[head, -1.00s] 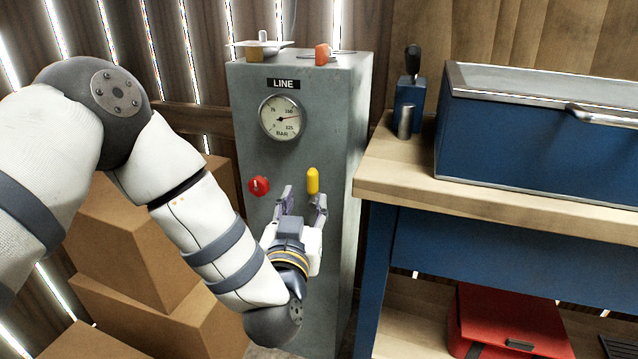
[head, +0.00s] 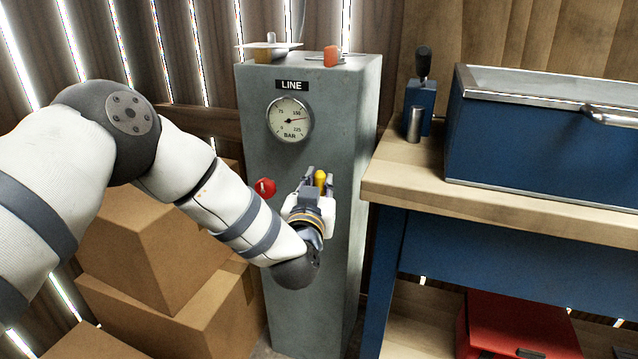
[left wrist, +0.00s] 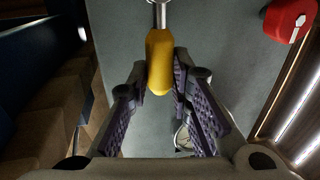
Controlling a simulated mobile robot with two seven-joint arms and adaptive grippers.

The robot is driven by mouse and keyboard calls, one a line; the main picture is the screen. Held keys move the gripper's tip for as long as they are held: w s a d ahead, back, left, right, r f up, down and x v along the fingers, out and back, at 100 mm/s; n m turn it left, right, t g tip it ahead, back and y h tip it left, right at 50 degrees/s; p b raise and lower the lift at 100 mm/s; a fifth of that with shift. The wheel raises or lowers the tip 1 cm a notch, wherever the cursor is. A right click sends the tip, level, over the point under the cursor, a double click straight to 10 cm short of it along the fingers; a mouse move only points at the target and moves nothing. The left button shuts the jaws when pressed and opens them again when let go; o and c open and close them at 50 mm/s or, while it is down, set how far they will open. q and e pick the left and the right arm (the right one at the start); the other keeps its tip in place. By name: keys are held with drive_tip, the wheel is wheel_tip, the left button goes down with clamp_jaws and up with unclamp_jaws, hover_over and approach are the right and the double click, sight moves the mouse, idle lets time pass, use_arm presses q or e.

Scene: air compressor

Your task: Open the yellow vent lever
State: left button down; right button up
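The yellow vent lever (head: 320,178) is on the front of the grey cabinet (head: 345,140), below and right of the gauge. My left gripper (head: 318,186) is in front of the cabinet with one finger on each side of the lever. Its fingers are apart, with narrow gaps beside the lever; I see no firm grip. The gripper hides the lever's lower part in the head view. My right gripper is not in view.
A red knob (head: 265,187) sits left of the lever. A pressure gauge (head: 290,120) is above, under a LINE label. An orange handle (head: 331,56) is on the cabinet top. A workbench (head: 400,180) stands close on the right; cardboard boxes (head: 150,250) are stacked on the left.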

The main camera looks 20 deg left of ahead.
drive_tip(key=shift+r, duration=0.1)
use_arm(q)
drive_tip(key=a+f+n+g+h, duration=0.2)
drive_tip(key=a+f+n, duration=0.3)
drive_tip(key=n, duration=0.9)
drive_tip(key=shift+a+f+h, duration=0.25)
drive_tip(key=shift+a+h, duration=0.15)
drive_tip(key=shift+a, duration=0.6)
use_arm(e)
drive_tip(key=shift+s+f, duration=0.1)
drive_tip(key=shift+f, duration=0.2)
use_arm(q)
drive_tip(key=shift+w, duration=0.1)
drive_tip(key=c, duration=1.4)
unclamp_jaws()
drive_tip(key=shift+c, duration=0.2)
